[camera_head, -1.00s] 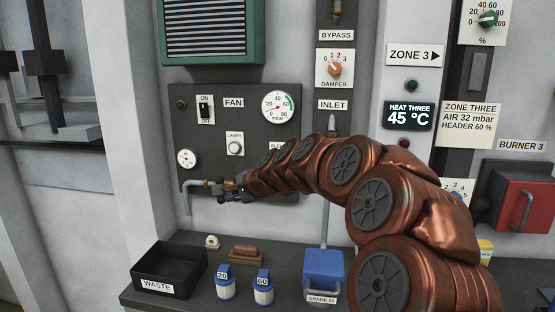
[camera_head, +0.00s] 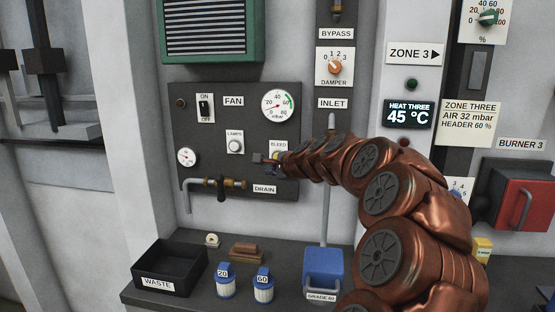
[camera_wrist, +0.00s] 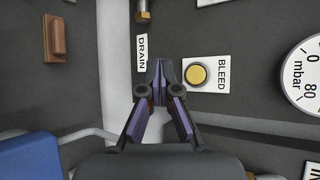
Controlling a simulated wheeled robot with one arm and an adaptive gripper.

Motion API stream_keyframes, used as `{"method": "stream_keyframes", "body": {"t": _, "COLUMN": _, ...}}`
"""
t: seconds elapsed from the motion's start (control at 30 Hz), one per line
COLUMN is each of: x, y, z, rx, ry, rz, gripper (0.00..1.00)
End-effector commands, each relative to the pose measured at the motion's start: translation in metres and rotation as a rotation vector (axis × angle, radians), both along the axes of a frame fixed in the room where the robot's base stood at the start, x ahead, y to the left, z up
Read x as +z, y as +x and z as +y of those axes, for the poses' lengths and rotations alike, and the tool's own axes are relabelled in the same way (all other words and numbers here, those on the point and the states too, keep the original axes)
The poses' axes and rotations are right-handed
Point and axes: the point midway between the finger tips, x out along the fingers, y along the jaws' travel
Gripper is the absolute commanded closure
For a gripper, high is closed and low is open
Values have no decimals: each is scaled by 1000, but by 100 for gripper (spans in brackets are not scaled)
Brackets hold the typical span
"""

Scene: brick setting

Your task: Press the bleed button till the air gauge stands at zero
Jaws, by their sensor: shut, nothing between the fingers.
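The bleed button (camera_wrist: 197,75) is yellow, set in a white plate marked BLEED. In the head view it (camera_head: 277,155) is partly covered by my gripper (camera_head: 269,162). In the wrist view my gripper (camera_wrist: 158,66) is shut and empty, its fingertips just beside the button on the DRAIN label side. I cannot tell whether the fingertips touch the panel; they are not over the button. The round air gauge (camera_head: 278,105), marked mbar, sits above the button with a green arc at upper right. Its needle is too small to read surely. Part of the gauge shows in the wrist view (camera_wrist: 306,75).
A drain pipe with a brass valve (camera_head: 232,184) juts out at lower left of the button. The lamps knob (camera_head: 235,146) and fan switch (camera_head: 205,108) are on the same panel. Below, the bench holds a waste bin (camera_head: 168,270) and a blue box (camera_head: 323,265).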

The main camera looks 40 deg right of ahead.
Motion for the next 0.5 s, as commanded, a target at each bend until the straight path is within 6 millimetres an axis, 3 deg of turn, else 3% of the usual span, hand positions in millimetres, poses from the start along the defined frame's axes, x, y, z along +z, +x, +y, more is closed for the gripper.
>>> {"method": "stream_keyframes", "body": {"t": 0.5, "x": 0, "y": 34, "z": -48, "rx": 0, "ry": 0, "rz": 2, "gripper": 100}}
